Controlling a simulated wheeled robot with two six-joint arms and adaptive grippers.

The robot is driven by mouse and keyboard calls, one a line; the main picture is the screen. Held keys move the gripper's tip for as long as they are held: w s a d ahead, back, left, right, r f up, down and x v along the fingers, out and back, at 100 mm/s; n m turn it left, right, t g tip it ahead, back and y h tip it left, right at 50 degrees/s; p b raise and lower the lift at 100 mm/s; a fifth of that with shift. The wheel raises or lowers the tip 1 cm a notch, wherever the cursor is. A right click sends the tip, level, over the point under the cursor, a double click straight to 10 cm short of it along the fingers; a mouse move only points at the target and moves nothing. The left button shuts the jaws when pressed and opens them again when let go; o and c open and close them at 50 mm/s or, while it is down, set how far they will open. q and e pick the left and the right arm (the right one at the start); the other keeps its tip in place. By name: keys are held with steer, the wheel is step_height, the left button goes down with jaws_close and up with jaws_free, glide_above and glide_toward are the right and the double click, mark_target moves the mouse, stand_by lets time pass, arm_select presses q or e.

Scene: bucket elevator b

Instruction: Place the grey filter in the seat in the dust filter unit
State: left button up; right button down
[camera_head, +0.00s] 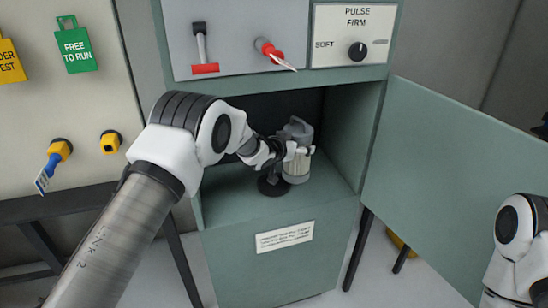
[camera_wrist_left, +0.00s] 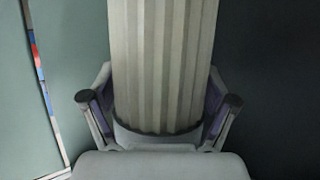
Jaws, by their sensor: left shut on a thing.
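The grey filter (camera_head: 297,170) is upright inside the open dust filter unit (camera_head: 225,205), with a darker grey cap on top. My left gripper (camera_head: 291,152) reaches in from the left and is shut on it. In the left wrist view the pleated filter body (camera_wrist_left: 165,65) stands between the two fingers of my left gripper (camera_wrist_left: 160,104). A dark round piece (camera_head: 270,187), possibly the seat, shows on the unit's floor just left of the filter's foot. I cannot tell whether the filter's bottom touches the floor or the seat. My right gripper is out of view.
The unit's green door (camera_head: 450,180) stands open to the right, with my right arm in front of it. Tags and yellow sockets are on the left wall.

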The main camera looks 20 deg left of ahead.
arm_select(q)
steer(key=s+a+f+p, duration=0.1)
steer(key=a+f, duration=0.3)
steer(key=a, duration=0.3)
steer(key=shift+f, duration=0.4)
steer(key=o, duration=1.3)
steer(key=shift+s+a, duration=0.1)
steer(key=v, duration=1.2)
steer(key=s+d+f+n+g+y, duration=0.25)
steer(key=s+f+g, duration=0.25)
steer(key=s+f, duration=1.25)
steer(key=s+f+n+g+y, duration=0.1)
steer(key=s+f+g, duration=0.3)
steer(key=s, duration=1)
steer(key=s+f+g+y, duration=0.1)
steer(key=s+f+g, duration=0.2)
steer(key=s, duration=1.1)
steer(key=shift+a+f+n+g, duration=0.25)
steer(key=shift+f+n+g, duration=0.15)
steer(key=shift+f, duration=0.6)
